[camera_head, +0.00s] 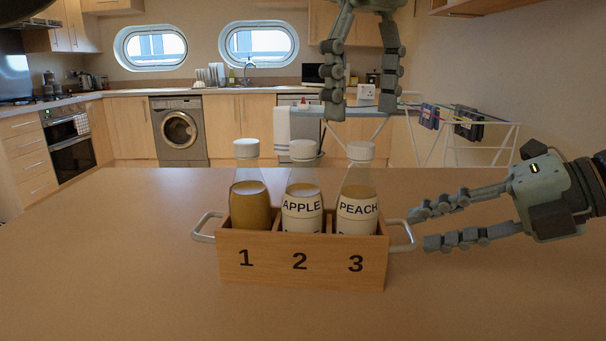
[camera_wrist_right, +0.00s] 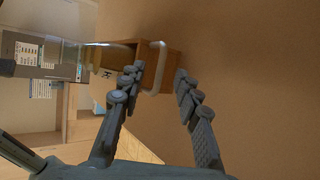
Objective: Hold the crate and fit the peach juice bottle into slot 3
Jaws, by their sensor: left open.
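The wooden crate (camera_head: 300,272) stands on the table, with slots marked 1, 2 and 3 and a metal handle at each end. The peach juice bottle (camera_head: 357,207), white-capped and labelled PEACH, stands upright in slot 3, its cap about level with the others; its base is hidden. My left gripper (camera_head: 362,103) is open and empty above the peach bottle, apart from it. My right gripper (camera_head: 425,228) is open at the crate's right handle (camera_head: 404,238). In the right wrist view, the handle (camera_wrist_right: 158,68) lies between the spread fingertips; I cannot tell whether they touch it.
A bottle with brownish-yellow juice (camera_head: 250,202) stands in slot 1 and an APPLE bottle (camera_head: 302,207) in slot 2. The table (camera_head: 110,260) is clear around the crate. Kitchen cabinets and a drying rack (camera_head: 475,140) stand behind.

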